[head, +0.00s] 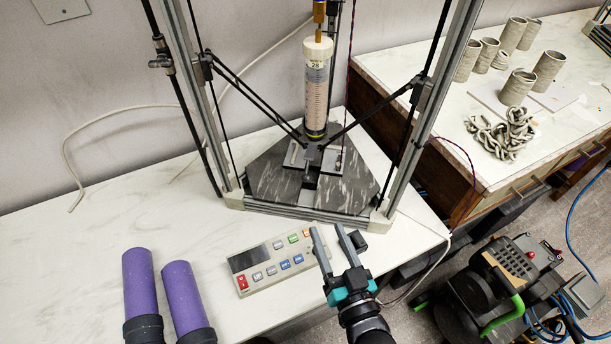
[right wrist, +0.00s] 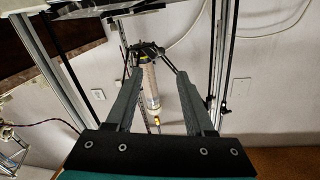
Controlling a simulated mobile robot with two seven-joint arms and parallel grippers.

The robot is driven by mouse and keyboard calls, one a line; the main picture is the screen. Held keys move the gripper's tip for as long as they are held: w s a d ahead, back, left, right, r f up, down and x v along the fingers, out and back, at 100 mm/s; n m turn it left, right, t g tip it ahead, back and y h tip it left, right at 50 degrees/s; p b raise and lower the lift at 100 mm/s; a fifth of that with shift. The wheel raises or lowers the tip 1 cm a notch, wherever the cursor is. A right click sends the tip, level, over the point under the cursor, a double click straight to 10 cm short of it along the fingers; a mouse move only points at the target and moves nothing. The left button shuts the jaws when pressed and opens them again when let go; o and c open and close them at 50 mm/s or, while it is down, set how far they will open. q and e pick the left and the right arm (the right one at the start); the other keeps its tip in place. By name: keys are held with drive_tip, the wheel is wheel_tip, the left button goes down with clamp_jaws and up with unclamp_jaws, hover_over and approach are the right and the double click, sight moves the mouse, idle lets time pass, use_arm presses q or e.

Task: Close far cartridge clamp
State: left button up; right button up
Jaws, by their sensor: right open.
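The cartridge (head: 317,88) is a clear upright tube with a light cap and a "28" label, standing in the delta printer. It also shows in the right wrist view (right wrist: 150,88), between my fingers and beyond them. A dark bracket (head: 312,154) sits at its lower end. I cannot make out which part is the far clamp or whether it is open. My right gripper (head: 328,231) is open and empty, in front of the printer and near the right end of the control panel. Its two grey fingers also show in the right wrist view (right wrist: 158,76). My left gripper is out of view.
The printer's metal posts (head: 430,110) and thin black rods surround the cartridge. A control panel (head: 277,262) lies in front of the dark base (head: 268,185). Two purple tubes (head: 141,283) are at lower left. Clay cups (head: 517,88) stand on the right table.

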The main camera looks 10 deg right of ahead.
sight(305, 180)
drive_tip(key=w+a, duration=0.1)
drive_tip(key=w, duration=0.4)
drive_tip(key=w+a+b, duration=0.1)
drive_tip(key=w, duration=0.4)
drive_tip(key=w+a+b, duration=0.1)
drive_tip(key=w, duration=0.4)
drive_tip(key=shift+r, duration=0.15)
drive_tip(key=shift+c, duration=0.4)
drive_tip(key=shift+d, duration=0.1)
clamp_jaws()
idle(0.5)
